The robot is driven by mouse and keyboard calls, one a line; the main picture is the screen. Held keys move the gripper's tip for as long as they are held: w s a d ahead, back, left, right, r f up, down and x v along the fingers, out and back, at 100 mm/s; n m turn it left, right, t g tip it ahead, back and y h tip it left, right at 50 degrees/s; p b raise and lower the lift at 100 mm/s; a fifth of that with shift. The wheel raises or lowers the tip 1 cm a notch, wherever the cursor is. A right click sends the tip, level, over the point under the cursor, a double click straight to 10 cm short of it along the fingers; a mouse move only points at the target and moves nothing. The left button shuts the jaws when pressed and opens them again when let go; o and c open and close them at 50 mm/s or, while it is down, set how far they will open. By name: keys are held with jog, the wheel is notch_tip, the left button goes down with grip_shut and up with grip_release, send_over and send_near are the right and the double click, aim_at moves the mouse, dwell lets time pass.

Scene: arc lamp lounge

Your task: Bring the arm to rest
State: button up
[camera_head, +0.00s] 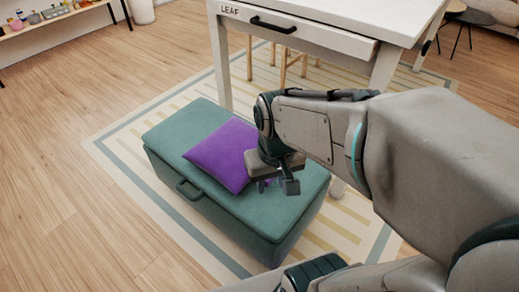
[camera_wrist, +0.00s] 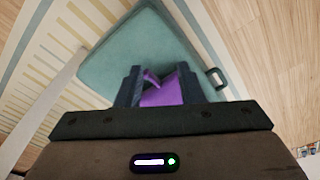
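My gripper (camera_head: 276,184) hangs from my arm over the right part of the teal storage bench (camera_head: 265,215), close to the right edge of a purple cushion (camera_head: 222,155). In the wrist view, the two dark fingers of my gripper (camera_wrist: 160,78) stand apart. Part of the purple cushion (camera_wrist: 162,93) shows between them, farther off, with the bench top (camera_wrist: 140,45) around it. The cushion lies flat on the closed bench lid. My gripper hides its right corner, and I cannot tell whether a finger touches it.
A white table (camera_head: 330,15) with a drawer marked LEAF and a black handle (camera_head: 272,25) stands just behind the bench. A striped rug (camera_head: 125,140) lies under both. A low shelf (camera_head: 50,20) with small items is at far left. Wooden floor (camera_head: 60,190) at left is clear.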

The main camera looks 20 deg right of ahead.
jog(key=shift+s, duration=0.1)
notch_tip(320, 180, up, 30)
jog(key=t+p, duration=0.1)
jog(key=p, duration=2.6)
jog(key=shift+d+r+t, duration=0.15)
jog(key=shift+t, duration=0.15)
